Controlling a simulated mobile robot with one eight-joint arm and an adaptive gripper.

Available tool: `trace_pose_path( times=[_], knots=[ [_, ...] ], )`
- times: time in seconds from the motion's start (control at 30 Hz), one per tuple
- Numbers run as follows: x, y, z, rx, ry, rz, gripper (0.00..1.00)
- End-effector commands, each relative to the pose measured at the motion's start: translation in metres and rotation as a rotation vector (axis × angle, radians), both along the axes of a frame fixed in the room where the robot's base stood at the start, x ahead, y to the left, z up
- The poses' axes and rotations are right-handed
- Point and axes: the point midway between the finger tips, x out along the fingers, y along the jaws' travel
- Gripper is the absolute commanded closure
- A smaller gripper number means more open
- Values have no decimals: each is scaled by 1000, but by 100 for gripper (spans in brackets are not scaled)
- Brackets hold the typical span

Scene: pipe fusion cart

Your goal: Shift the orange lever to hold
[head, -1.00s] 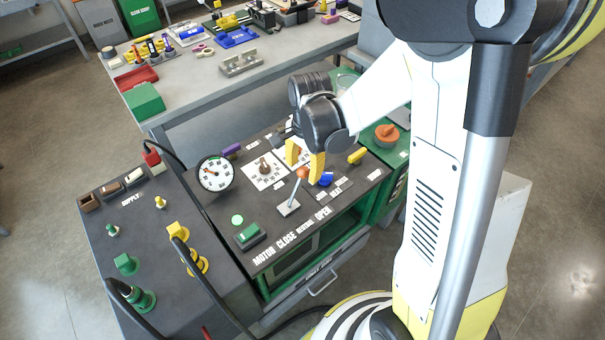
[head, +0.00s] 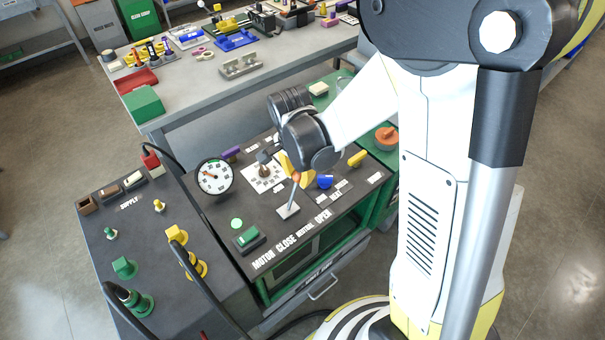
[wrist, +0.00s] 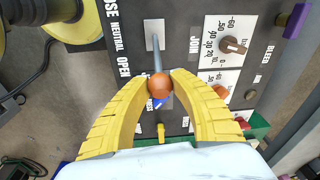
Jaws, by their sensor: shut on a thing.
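A lever with an orange ball top (wrist: 159,86) and a metal stem stands on a light slotted plate (head: 288,211) beside the words CLOSE, NEUTRAL, OPEN. My gripper (head: 294,172) has its yellow fingers shut on this ball. In the wrist view the fingertips sit on both sides of the ball, and the stem runs up to its plate. A second orange piece (wrist: 221,91) shows on the panel beside the right finger, partly covered. Its shape and any label are hidden. I cannot read the word HOLD in either view.
A brown pointer knob (wrist: 234,46) on a numbered white dial stands near the gripper. A round gauge (head: 214,176), a purple block (head: 231,153), a blue knob (head: 325,181) and a yellow handle (head: 357,158) surround it. A green button (head: 247,237) sits at the panel's near-left edge.

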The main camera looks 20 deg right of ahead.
Motion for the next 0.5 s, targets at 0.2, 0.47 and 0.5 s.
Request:
trace_pose_path(
  times=[0.2,0.47,0.5],
  knots=[
    [-8,27,3,-187,-63,11,100],
    [-12,39,5,-295,-99,2,100],
    [-13,39,6,-298,-100,1,100]
  ],
)
